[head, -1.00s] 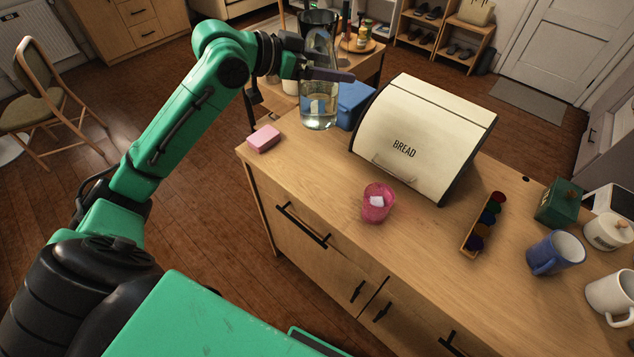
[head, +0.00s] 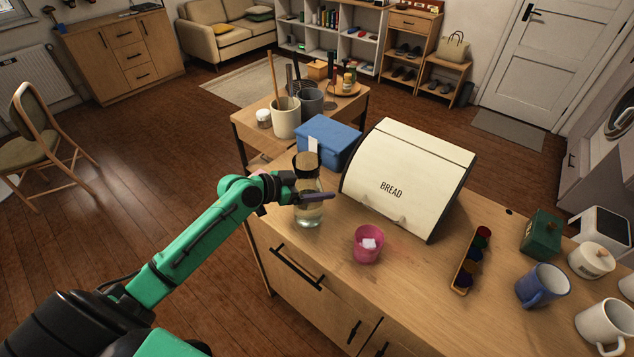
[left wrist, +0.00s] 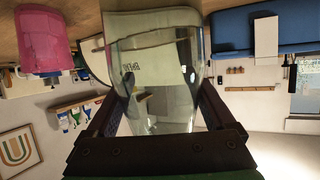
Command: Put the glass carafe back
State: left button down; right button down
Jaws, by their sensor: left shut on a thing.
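The glass carafe (head: 309,214) is clear, with a dark top and some pale liquid inside. It is upright over the left end of the wooden counter, left of the bread box. My left gripper (head: 310,197) is shut around its body. The left wrist view shows the carafe (left wrist: 155,75) between the two dark fingers, inverted in that picture. Its base is at or very close to the counter top; I cannot tell whether it touches. My right gripper is not in view.
The cream bread box (head: 410,180) stands right of the carafe, and a pink cup (head: 368,246) in front. A blue box (head: 328,140) is behind. A colourful rack (head: 468,265) and mugs stand farther right.

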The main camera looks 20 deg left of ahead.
pick_arm(q)
grip_release()
jog(key=shift+f, duration=0.1)
jog(key=shift+s, duration=0.1)
